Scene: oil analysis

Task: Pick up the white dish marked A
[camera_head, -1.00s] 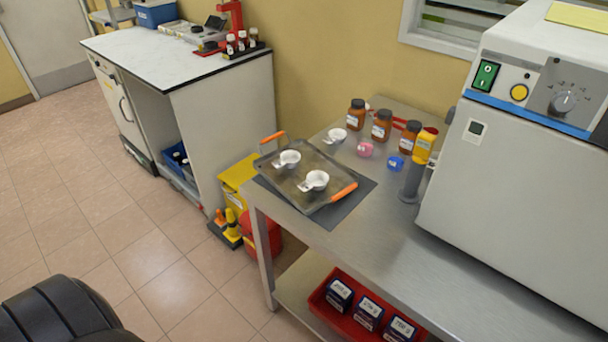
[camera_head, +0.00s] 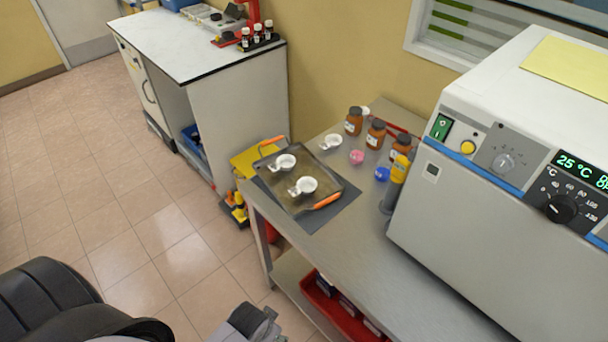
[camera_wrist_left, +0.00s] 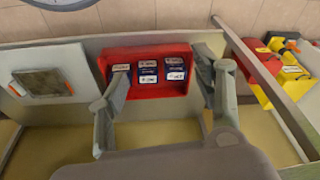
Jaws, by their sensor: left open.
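Three small white dishes stand at the left end of the steel table. One dish (camera_head: 284,163) sits on the back left of the dark tray (camera_head: 325,187), and another dish (camera_head: 304,186) sits on its front part. A third dish (camera_head: 331,142) stands on the bare steel behind the tray. Their markings are too small to read, so I cannot tell which is A. My left gripper (camera_head: 264,322) is at the bottom of the head view, in front of the table. In the left wrist view my left gripper (camera_wrist_left: 164,66) is open and empty. My right gripper is not in view.
The tray has orange handles and lies on a dark mat (camera_head: 345,212). Brown bottles (camera_head: 375,134), pink and blue small items and a yellow-topped bottle (camera_head: 397,174) stand to its right, before a large oven (camera_head: 480,190). A red bin (camera_wrist_left: 150,90) of boxes is on the lower shelf.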

